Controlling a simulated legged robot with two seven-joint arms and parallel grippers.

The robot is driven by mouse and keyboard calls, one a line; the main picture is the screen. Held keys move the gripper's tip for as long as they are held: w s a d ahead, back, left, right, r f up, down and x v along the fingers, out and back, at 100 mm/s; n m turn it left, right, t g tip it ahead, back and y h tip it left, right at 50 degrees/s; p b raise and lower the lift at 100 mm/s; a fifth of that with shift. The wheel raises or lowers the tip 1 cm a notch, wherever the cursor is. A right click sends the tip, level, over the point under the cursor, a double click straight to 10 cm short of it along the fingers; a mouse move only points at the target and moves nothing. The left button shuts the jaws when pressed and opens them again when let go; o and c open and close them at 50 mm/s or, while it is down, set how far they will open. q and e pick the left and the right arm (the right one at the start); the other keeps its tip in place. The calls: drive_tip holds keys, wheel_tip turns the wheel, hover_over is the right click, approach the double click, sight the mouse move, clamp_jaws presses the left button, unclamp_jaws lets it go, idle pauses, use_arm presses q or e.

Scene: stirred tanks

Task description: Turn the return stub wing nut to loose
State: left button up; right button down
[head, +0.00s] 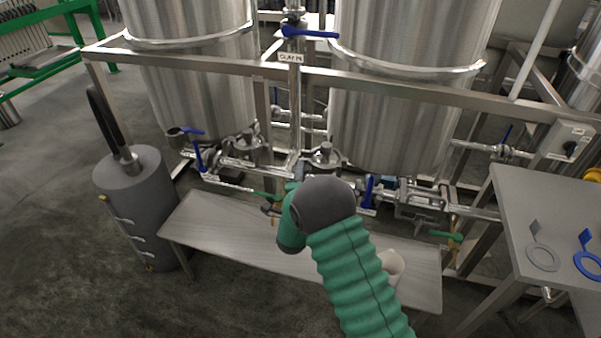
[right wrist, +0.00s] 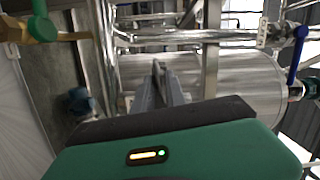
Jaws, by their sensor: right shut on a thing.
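My right gripper (right wrist: 158,88) points away from the wrist camera, its two grey fingers close together on a small grey metal part (right wrist: 157,68), which looks like the wing nut. The fingers cover most of this part, so its angle cannot be told. In the head view my green right arm reaches to the pipework between the two steel tanks, and its dark wrist hides the fingertips and the nut. My left gripper is in neither view.
A low steel bench (head: 210,228) stands below the pipes, with a white cup (head: 392,263) on it. Blue-handled valves (head: 369,190) and a green-handled valve (head: 447,236) are close by. A grey cylinder (head: 137,205) stands left; a side table (head: 540,215) stands right.

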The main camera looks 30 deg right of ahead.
drive_tip(key=m+b, duration=0.2)
drive_tip(key=shift+a+f+b, duration=0.15)
drive_tip(key=shift+b, duration=0.15)
drive_tip(key=c, duration=1.4)
unclamp_jaws()
drive_tip(key=shift+w, duration=0.1)
drive_tip(key=p+v, duration=0.1)
drive_tip(key=v, duration=1.6)
drive_tip(key=shift+p, duration=0.3)
